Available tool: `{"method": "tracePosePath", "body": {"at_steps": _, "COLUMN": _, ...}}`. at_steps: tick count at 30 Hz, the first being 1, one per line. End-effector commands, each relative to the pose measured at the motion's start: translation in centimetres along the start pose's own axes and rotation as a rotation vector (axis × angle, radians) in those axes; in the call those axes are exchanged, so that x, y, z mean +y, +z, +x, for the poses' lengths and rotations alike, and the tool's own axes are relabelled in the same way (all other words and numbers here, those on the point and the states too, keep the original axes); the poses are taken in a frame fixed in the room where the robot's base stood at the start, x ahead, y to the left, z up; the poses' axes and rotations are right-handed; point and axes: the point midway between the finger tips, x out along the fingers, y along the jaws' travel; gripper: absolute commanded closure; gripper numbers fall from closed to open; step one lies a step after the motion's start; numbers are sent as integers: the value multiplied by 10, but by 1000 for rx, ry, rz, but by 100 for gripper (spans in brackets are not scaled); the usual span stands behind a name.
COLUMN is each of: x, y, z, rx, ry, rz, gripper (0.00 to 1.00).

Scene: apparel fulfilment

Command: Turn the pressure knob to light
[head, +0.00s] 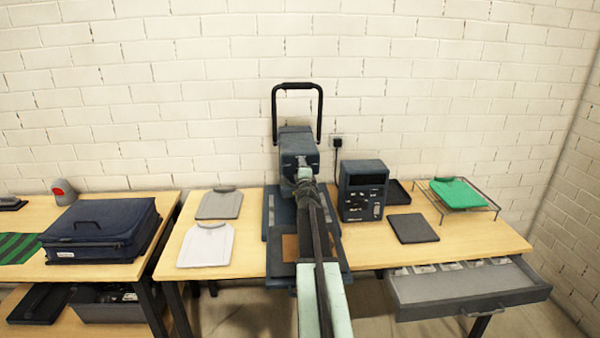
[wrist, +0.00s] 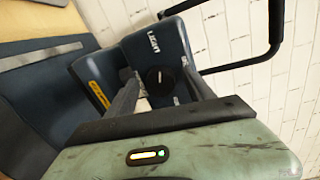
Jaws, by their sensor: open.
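The pressure knob (wrist: 160,82) is a round black dial with a small white mark, on the front of the dark blue heat press (head: 297,142). In the wrist view white lettering stands above the knob and more below it, too small to read surely. I cannot tell which setting the mark points at. My gripper (wrist: 158,76) is open, its two dark fingers apart with the knob showing between them. I cannot tell whether the fingers touch it. In the head view my arm covers the knob, and the gripper (head: 305,182) is at the press head.
A dark control box (head: 362,190) stands close right of the press. The press's tall black handle (head: 297,88) rises behind.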

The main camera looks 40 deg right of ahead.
Motion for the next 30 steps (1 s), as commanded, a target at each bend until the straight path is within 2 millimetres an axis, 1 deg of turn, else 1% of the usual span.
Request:
{"method": "tracePosePath", "body": {"at_steps": 2, "x": 0, "y": 0, "z": -4, "rx": 0, "ry": 0, "rz": 0, "gripper": 38}}
{"method": "tracePosePath", "body": {"at_steps": 5, "x": 0, "y": 0, "z": -16, "rx": 0, "ry": 0, "rz": 1, "gripper": 38}}
{"method": "tracePosePath", "body": {"at_steps": 12, "x": 0, "y": 0, "z": -63, "rx": 0, "ry": 0, "rz": 0, "gripper": 38}}
{"method": "tracePosePath", "body": {"at_steps": 15, "x": 0, "y": 0, "z": -76, "rx": 0, "ry": 0, "rz": 0, "gripper": 38}}
{"method": "tracePosePath", "body": {"at_steps": 18, "x": 0, "y": 0, "z": -79, "rx": 0, "ry": 0, "rz": 0, "gripper": 38}}
{"method": "tracePosePath", "body": {"at_steps": 30, "x": 0, "y": 1, "z": -77, "rx": -1, "ry": 0, "rz": 0, "gripper": 38}}
